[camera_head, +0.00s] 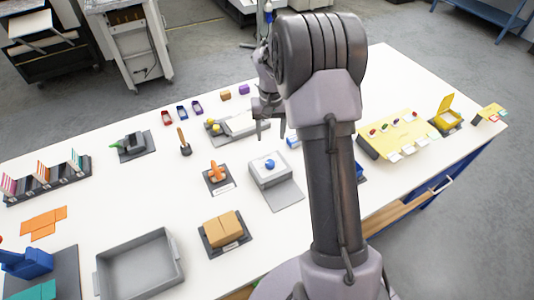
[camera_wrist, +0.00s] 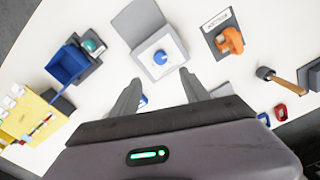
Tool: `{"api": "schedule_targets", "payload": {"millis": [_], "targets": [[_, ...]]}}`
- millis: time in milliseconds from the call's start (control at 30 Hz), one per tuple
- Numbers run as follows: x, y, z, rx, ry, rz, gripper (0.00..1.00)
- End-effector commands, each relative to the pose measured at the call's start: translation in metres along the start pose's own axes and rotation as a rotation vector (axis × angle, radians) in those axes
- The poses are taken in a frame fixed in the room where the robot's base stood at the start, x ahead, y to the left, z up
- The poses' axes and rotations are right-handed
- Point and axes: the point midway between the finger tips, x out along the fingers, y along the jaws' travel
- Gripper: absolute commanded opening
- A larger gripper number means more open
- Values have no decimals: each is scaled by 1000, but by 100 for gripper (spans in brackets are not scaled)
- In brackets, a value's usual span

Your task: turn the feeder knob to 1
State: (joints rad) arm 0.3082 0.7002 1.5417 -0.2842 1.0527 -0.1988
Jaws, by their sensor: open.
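A blue round knob (camera_head: 270,164) sits on top of a white and grey box (camera_head: 259,177) near the middle of the table; I take this to be the feeder knob. In the wrist view the knob (camera_wrist: 160,57) is beyond the fingertips, on the box's pale top face (camera_wrist: 150,66). Marks around the knob are too small to read, so its setting cannot be told. My gripper (camera_head: 272,133) is open and empty, above the table behind the box in the head view. In the wrist view its two fingers (camera_wrist: 159,79) point toward the knob, apart from it.
An orange clamp-like part (camera_head: 217,172) on a dark plate stands left of the box. A brown block (camera_head: 222,228) and a grey tray (camera_head: 139,267) are nearer. A yellow board (camera_head: 392,133) is at right. A wooden-handled tool (camera_head: 184,142) stands upright farther left.

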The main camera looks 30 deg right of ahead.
Motion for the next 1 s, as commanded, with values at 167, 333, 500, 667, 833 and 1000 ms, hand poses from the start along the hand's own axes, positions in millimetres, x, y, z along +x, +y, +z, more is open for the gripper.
{"api": "schedule_targets", "payload": {"millis": [167,333,500,667,833,1000], "targets": [[53,0,1,0,-5,0,54],[97,-1,1,1,-3,-1,54],[127,-1,1,2,-2,-1,54],[140,-1,0,2,0,-1,54],[143,-1,0,1,0,-1,54],[142,-1,0,1,0,-1,48]]}}
